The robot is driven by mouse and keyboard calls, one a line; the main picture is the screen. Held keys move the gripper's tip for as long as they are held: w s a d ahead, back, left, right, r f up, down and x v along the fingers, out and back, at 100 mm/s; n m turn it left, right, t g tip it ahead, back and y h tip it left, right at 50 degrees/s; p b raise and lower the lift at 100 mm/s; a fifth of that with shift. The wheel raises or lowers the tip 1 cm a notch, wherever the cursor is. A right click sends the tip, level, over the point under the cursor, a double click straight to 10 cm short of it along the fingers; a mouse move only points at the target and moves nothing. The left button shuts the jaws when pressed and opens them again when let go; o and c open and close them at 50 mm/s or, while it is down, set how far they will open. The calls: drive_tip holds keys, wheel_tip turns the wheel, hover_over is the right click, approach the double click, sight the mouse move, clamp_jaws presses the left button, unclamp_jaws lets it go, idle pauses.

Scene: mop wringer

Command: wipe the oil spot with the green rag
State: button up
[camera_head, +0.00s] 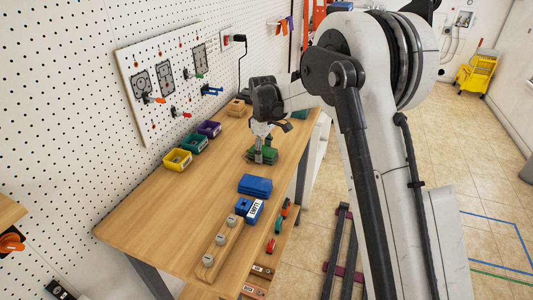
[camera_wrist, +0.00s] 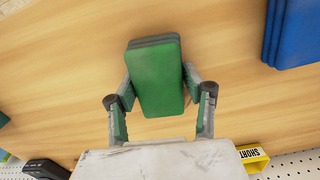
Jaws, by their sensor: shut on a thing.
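The green rag (camera_head: 259,158) is a folded stack at the middle of the wooden workbench, under my gripper. In the wrist view the green rag (camera_wrist: 158,80) lies between my two fingers, one along each long side. My gripper (camera_wrist: 157,76) is shut on it; it also shows in the head view (camera_head: 265,152), pointing down. I cannot tell whether the rag touches the bench or is slightly above it. I see no oil spot in either view; the arm hides part of the scene.
A folded blue rag (camera_head: 255,185) lies nearer on the bench; it also shows in the wrist view (camera_wrist: 290,30). Yellow (camera_head: 177,161), green and purple bins line the pegboard side. A wooden rack (camera_head: 222,243) stands near the front. A yellow mop bucket (camera_head: 477,72) stands on the floor.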

sight(274, 149)
drive_tip(key=shift+w+a+f, duration=0.1)
drive_tip(key=shift+w+a, duration=0.45)
drive_tip(key=shift+a, duration=0.6)
drive_tip(key=shift+w+a, duration=0.5)
drive_tip(key=shift+a, duration=0.6)
drive_tip(key=shift+w+a+f, duration=0.1)
drive_tip(key=shift+w+a, duration=0.45)
drive_tip(key=shift+a, duration=0.6)
drive_tip(key=shift+w+d+r+b, duration=0.1)
drive_tip(key=shift+w+d+b, duration=0.2)
drive_tip(key=shift+w, duration=0.4)
drive_tip(key=shift+s+d+b, duration=0.25)
drive_tip(key=shift+s+d, duration=0.3)
drive_tip(key=shift+d, duration=0.7)
drive_tip(key=shift+s+d+b, duration=0.2)
drive_tip(key=shift+s+d, duration=0.4)
drive_tip(key=shift+d, duration=0.65)
drive_tip(key=shift+s+d+b, duration=0.25)
drive_tip(key=shift+s+d, duration=0.3)
drive_tip(key=shift+d, duration=0.7)
drive_tip(key=shift+s+d, duration=0.3)
drive_tip(key=shift+d, duration=0.25)
drive_tip(key=shift+s+d, duration=0.3)
drive_tip(key=shift+d, duration=0.25)
drive_tip(key=shift+r+p, duration=1.4)
drive_tip(key=shift+r, duration=2.1)
